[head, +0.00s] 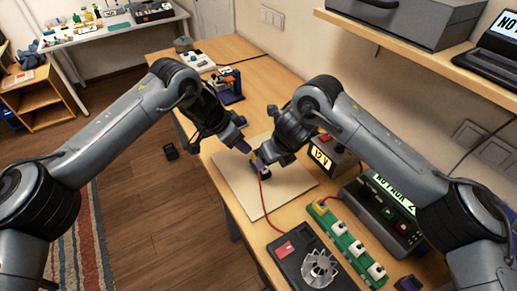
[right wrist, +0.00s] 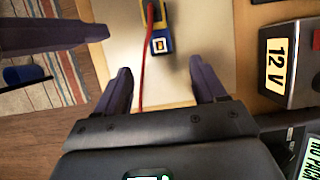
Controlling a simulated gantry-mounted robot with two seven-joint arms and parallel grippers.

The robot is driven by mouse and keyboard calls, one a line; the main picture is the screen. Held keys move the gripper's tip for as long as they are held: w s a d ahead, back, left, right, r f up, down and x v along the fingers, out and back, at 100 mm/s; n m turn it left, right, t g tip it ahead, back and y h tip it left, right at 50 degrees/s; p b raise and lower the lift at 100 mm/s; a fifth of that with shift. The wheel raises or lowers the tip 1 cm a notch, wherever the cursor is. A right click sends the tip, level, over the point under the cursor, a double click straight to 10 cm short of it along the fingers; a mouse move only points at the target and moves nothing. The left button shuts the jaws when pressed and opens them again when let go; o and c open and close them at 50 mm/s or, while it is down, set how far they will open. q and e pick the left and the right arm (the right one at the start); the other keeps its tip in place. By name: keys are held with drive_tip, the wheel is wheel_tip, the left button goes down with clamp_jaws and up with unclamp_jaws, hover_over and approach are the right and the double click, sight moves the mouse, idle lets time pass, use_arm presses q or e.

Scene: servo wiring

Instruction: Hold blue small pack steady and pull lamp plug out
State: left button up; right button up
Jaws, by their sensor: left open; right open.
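In the head view my right gripper (head: 266,172) hides most of the pack. My left gripper (head: 244,149) is open at the board's left side, close to the pack; one of its fingers shows at left in the right wrist view.
The red cable (head: 262,205) leads to a black box with a fan-like disc (head: 319,268). A green strip with white blocks (head: 345,243), a 12 V box (head: 333,158) and a dark device with a display (head: 385,208) stand right of the board (head: 290,190).

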sight(264, 170)
drive_tip(key=x, duration=1)
drive_tip(key=c, duration=1.2)
use_arm(q)
drive_tip(key=o, duration=0.3)
